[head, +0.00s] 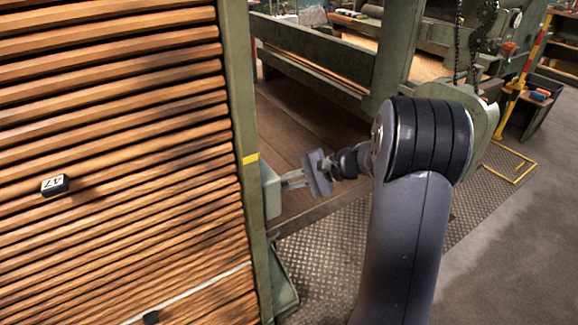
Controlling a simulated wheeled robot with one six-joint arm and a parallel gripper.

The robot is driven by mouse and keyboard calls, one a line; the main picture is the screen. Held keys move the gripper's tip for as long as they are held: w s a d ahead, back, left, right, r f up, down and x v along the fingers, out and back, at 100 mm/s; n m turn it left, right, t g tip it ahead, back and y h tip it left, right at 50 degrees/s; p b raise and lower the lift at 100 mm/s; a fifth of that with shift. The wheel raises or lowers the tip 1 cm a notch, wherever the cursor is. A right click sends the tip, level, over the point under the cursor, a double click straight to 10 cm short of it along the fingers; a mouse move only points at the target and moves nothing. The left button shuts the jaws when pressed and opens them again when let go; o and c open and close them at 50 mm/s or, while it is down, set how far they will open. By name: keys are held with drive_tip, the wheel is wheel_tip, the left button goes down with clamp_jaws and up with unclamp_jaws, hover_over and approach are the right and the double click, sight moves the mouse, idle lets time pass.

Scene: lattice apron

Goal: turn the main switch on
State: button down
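A grey-green box (270,190) is fixed to the right side of the green upright post, just below a yellow mark. It may be the main switch's housing; no switch lever or knob can be made out on it. My gripper (284,180) reaches in from the right, with its fingers pointing left at the box's right side. The fingertips are at or very close to the box; I cannot tell whether they touch. The fingers are small in the picture, and whether they are open or shut on something is not clear.
Green machinery (330,65) with a chain stands behind. Checkered floor plate (320,255) lies below my arm. Open concrete floor (510,260) is at right.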

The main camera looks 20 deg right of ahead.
drive_tip(key=shift+w+a+r+m+g+h+p, duration=0.15)
drive_tip(key=shift+m+g+h+p, duration=0.85)
drive_tip(key=shift+p, duration=1.65)
drive_tip(key=shift+w+r+m+g+h+p, duration=0.1)
drive_tip(key=shift+w+m+g+h+p, duration=0.3)
drive_tip(key=shift+g+p, duration=1.65)
drive_tip(key=shift+w+a+r+m+g+h+p, duration=0.15)
drive_tip(key=shift+m+g+h+p, duration=0.45)
drive_tip(key=shift+p, duration=2.6)
drive_tip(key=shift+f+m, duration=0.1)
drive_tip(key=shift+m, duration=0.2)
drive_tip(key=shift+s, duration=0.1)
drive_tip(key=c, duration=1.5)
unclamp_jaws()
drive_tip(key=shift+o, duration=0.2)
drive_tip(key=shift+d, duration=0.1)
